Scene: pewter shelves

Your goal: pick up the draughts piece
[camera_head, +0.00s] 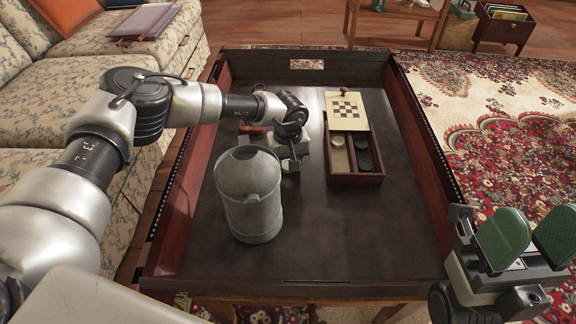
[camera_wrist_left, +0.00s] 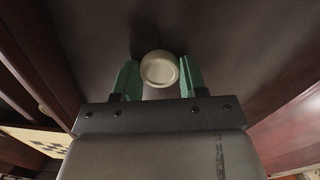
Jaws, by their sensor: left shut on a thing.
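The draughts piece (camera_wrist_left: 160,68) is a round cream disc in the left wrist view. It sits between the two green fingers of my left gripper (camera_wrist_left: 160,79), which is shut on it. Dark tray floor shows behind the disc; I cannot tell whether the disc touches it. In the head view my left gripper (camera_head: 289,167) is low over the tray, behind and right of the grey tankard, and the held piece cannot be made out there. My right gripper (camera_head: 530,243) is at the lower right, its green pads apart and nothing between them.
A grey lidless-looking tankard (camera_head: 250,208) stands close in front of my left gripper. A wooden games box (camera_head: 358,180) with a checkered lid holds pale and black pieces right of it. The dark tray (camera_head: 350,245) has raised walls; its front right is clear. A sofa (camera_head: 60,90) is left.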

